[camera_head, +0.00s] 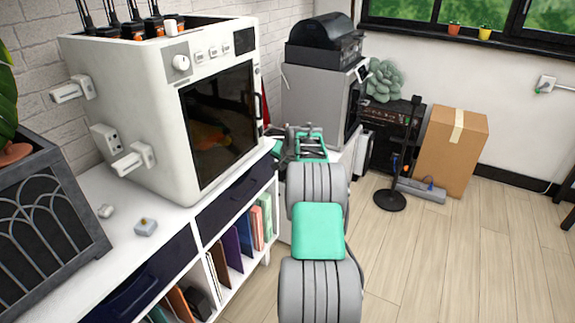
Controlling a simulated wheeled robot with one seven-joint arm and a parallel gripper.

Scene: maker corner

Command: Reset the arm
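My arm (318,232), grey with teal parts, reaches away from me from the bottom middle of the head view. Its far end, my gripper (300,140), is beside the right side of the white machine with the dark glass door (220,120), near the end of the white cabinet. The gripper looks small and partly hidden by the arm links. I cannot make out its fingers clearly, and I see no held object.
The white cabinet (150,255) with drawers and books runs along the left, with small items and a dark planter (45,215) on it. A grey machine (315,105) stands behind the gripper. A cardboard box (452,155) and a black stand (390,200) are beyond. Floor at right is clear.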

